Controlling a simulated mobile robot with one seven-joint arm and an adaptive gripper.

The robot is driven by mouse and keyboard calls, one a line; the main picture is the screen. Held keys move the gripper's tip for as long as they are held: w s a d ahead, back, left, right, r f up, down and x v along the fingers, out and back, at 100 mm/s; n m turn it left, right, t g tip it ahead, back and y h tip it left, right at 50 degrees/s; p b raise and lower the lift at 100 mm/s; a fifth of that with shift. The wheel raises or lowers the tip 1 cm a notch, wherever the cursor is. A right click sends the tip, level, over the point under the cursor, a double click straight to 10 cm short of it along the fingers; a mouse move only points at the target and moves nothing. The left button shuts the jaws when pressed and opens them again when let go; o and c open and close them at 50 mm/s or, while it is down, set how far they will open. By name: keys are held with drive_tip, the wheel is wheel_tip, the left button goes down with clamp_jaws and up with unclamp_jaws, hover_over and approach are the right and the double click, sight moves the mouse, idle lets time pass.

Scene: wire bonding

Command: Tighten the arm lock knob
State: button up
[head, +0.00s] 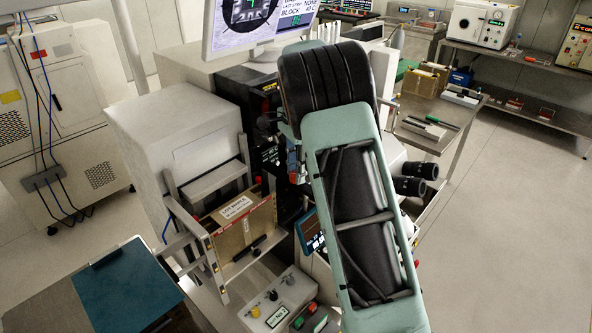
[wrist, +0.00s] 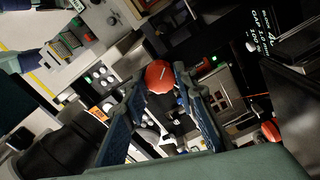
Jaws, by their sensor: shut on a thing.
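In the wrist view a red faceted knob (wrist: 160,76) with a pale mark on its face, which I take to be the arm lock knob, sits between the tips of my gripper (wrist: 160,82). The two blue fingers are closed on its left and right sides. The mount behind the knob is mostly hidden. In the head view my green and black arm reaches over the bonding machine and hides most of the gripper and the knob.
A second red knob (wrist: 271,131) is at the right in the wrist view. In the head view, microscope eyepieces (head: 412,178) stick out right of my arm.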

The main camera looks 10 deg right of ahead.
drive_tip(key=shift+w+r+m, duration=0.1)
drive_tip(key=shift+r+m, duration=0.05)
drive_tip(key=shift+m, duration=0.65)
drive_tip(key=shift+w+r+m, duration=0.1)
drive_tip(key=shift+m, duration=0.7)
drive_tip(key=o, duration=0.9)
drive_tip(key=shift+o, duration=1.3)
drive_tip(key=shift+s, duration=0.1)
drive_tip(key=shift+f, duration=0.1)
wheel_tip(320, 180, up, 12)
drive_tip(key=shift+s, duration=0.1)
